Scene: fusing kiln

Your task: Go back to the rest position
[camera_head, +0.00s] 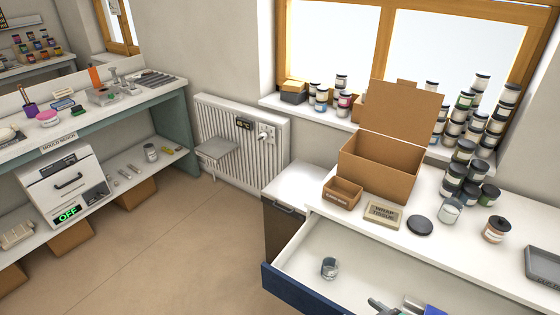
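An open drawer (310,246) with a dark blue front sticks out under the white counter at the lower right. A small clear glass jar (329,268) stands inside it.
An open cardboard box (381,166), a small brown box (342,193), a labelled block (384,215), a black lid (420,225) and several jars (466,178) crowd the counter. A kiln (66,185) reading OFF stands at left. The floor (190,250) between is clear.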

